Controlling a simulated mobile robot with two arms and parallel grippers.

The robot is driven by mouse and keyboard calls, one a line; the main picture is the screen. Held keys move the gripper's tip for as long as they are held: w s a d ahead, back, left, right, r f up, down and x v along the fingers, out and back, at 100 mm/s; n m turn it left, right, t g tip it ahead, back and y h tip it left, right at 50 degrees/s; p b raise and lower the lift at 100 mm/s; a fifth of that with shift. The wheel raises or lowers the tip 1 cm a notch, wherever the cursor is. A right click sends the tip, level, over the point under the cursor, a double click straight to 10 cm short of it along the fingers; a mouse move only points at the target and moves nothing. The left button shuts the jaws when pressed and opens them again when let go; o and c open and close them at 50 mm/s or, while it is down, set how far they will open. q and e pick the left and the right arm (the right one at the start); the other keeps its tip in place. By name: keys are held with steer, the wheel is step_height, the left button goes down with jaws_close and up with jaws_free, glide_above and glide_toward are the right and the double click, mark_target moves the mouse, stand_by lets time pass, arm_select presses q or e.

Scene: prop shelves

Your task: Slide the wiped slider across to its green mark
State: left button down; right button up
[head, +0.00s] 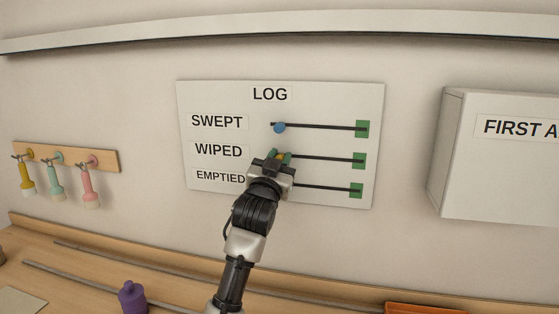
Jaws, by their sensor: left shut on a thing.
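The white log board (225,93) hangs on the wall with rows labelled SWEPT, WIPED and EMPTIED. My left gripper (279,156) is shut on the wiped slider (280,157), a yellow knob mostly hidden between the fingers. It is at the left part of the wiped track (322,157), well left of the green mark (358,161) at the track's right end. The blue swept slider (279,127) sits at the left end of the row above. My gripper and wrist hide the left part of the emptied row. My right gripper is not in view.
The tracks above and below end at green marks (362,129) and (356,190). A first aid box (480,170) sticks out to the right. Brushes hang on a wooden rack (105,157) at left. A purple bottle (132,298) stands on the counter. The board's right part is clear.

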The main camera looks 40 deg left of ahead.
mark_target(350, 155)
arm_select(q)
steer(key=w+d, duration=0.2)
steer(key=d, duration=0.2)
steer(key=w+d, duration=0.3)
steer(key=d, duration=0.2)
steer(key=w+d, duration=0.2)
steer(key=d, duration=0.2)
steer(key=shift+w+d+b, duration=0.15)
steer(key=shift+d+b, duration=0.05)
steer(key=shift+b, duration=0.15)
steer(key=c, duration=1.4)
jaws_free()
steer(key=o, duration=0.5)
steer(key=shift+w+d, duration=0.1)
steer(key=shift+d, duration=0.05)
